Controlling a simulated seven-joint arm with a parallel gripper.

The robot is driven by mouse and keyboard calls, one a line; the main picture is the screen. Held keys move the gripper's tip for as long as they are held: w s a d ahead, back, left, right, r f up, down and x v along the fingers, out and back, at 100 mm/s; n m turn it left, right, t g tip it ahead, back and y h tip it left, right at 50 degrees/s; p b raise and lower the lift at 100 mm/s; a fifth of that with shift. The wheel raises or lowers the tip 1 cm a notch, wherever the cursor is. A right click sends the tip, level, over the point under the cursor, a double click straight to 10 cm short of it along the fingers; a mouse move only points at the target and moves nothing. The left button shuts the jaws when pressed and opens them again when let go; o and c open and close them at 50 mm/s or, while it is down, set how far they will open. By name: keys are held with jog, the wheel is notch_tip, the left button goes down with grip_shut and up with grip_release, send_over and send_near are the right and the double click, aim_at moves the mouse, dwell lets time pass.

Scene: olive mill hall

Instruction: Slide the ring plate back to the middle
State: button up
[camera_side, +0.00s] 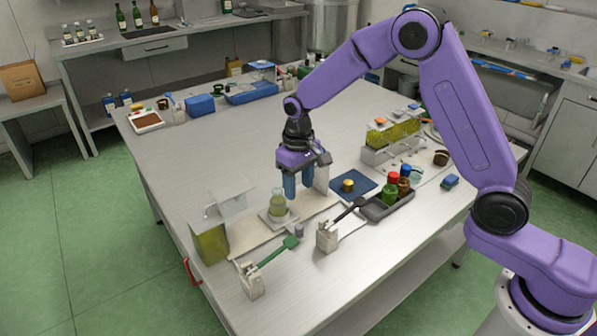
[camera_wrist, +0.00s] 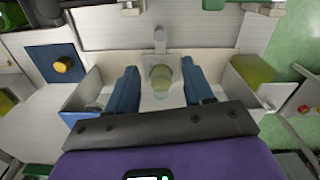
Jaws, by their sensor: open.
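A small pale plate (camera_side: 267,217), which I take for the ring plate, lies on a light beige board (camera_side: 245,240). A flask of yellow-green liquid (camera_side: 278,205) stands upright on it; it also shows in the wrist view (camera_wrist: 161,78). A small grey peg (camera_side: 299,231) stands by the board's front edge; it shows beyond the flask in the wrist view (camera_wrist: 159,34). My gripper (camera_side: 299,187) is open above the board, behind and right of the flask. In the wrist view its blue fingers (camera_wrist: 160,88) appear either side of the flask, apart from it. The plate's ring is not clear.
A yellow-green tank (camera_side: 210,243) and a clear panel (camera_side: 233,196) stand left of the board. Green-handled (camera_side: 278,251) and black-handled (camera_side: 347,211) tools rest on white blocks in front. A blue mat (camera_side: 362,183) and bottle tray (camera_side: 385,209) lie right. The table behind is mostly clear.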

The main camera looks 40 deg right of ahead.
jog(key=shift+r, duration=1.65)
